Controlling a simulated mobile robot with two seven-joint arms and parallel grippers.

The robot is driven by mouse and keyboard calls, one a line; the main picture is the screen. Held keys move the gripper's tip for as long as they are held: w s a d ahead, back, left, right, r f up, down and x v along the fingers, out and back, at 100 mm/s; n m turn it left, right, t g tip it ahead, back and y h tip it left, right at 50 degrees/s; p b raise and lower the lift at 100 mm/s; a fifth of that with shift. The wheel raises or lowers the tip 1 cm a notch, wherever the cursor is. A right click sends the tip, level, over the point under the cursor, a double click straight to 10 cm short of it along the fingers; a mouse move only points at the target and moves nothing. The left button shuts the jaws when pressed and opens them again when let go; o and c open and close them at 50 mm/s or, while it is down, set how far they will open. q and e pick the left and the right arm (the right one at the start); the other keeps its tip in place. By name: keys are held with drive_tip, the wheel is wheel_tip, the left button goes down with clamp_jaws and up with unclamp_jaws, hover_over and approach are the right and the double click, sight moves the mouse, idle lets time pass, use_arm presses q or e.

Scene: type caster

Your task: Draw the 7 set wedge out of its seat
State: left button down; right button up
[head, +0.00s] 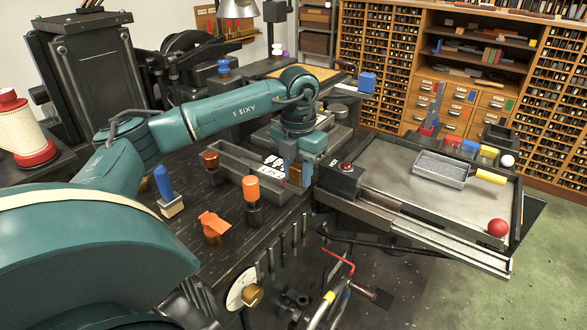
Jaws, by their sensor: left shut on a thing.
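My left gripper (297,180) points down at the middle of the dark machine bench, beside the white labels with black marks (272,165). It is shut on a small piece, which I take to be the 7 set wedge; a bit of orange-brown shows at its fingers. The fingers and arm hide most of that piece and its seat, so I cannot tell how deep it sits. My right gripper is not in view.
An orange-topped knob (251,188), an orange wing-shaped handle (212,224) and a blue-handled tool (164,185) stand left of the gripper. A dark box with a red button (345,168) is close on its right. A grey tray table (400,190) lies beyond.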

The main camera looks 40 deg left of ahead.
use_arm(q)
drive_tip(key=shift+d, duration=0.2)
drive_tip(key=w+d+p, duration=0.1)
drive_tip(key=d+p, duration=0.1)
drive_tip(key=d, duration=1.1)
drive_tip(key=shift+w+d, duration=0.25)
drive_tip(key=shift+d, duration=0.05)
idle(0.9)
